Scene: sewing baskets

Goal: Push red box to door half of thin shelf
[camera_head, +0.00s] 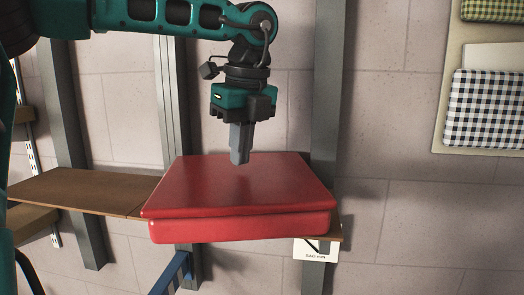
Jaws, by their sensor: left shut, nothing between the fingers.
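The red box (238,192) lies flat with its lid on, on the right end of the thin brown wooden shelf (85,190), in the middle of the head view. It covers most of the shelf's right part, and its front overhangs the shelf edge. The shelf's left part is bare. My left gripper (239,160) points down over the far middle of the box lid, fingers shut and empty. Its fingertips are at or just above the lid; I cannot tell whether they touch. My right gripper is not in view. No door shows in this view.
Grey vertical posts (326,90) stand against the tiled wall behind the shelf. A white label card (316,250) hangs below the shelf's right end. A blue bracket (172,272) is under the box. A board with checkered cloth (490,108) hangs at upper right.

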